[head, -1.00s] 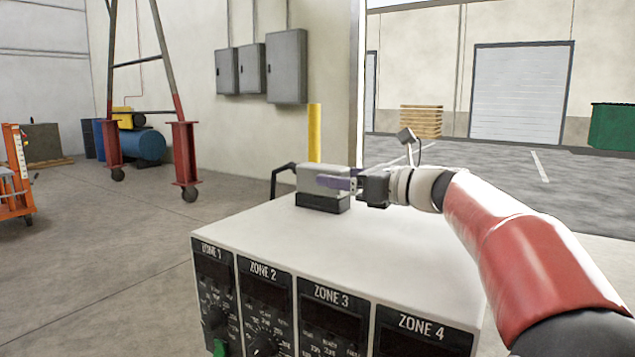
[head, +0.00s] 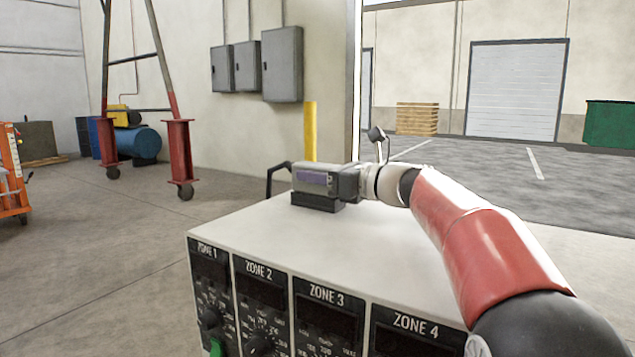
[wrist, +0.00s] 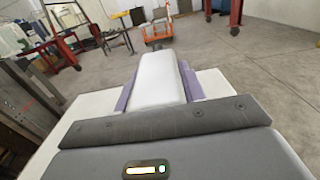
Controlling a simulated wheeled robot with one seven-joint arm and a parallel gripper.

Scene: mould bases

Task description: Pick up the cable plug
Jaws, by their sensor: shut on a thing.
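The cable plug (head: 303,168) is a light grey block with a black cable at its left end, at the back of the white controller box's top. A dark base block (head: 317,203) sits directly under it. My gripper (head: 314,178) reaches in from the right, its purple fingers on either side of the plug. In the wrist view the plug (wrist: 158,78) shows as a pale block between the two purple fingers (wrist: 158,88), which are shut on it. I cannot tell whether the plug is clear of the dark base.
The white controller box (head: 270,226) has zone panels on its front and a mostly bare top. A yellow post (head: 311,132) stands behind it. A red-legged frame (head: 180,150) and an orange cart (head: 14,170) stand on open floor at the left.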

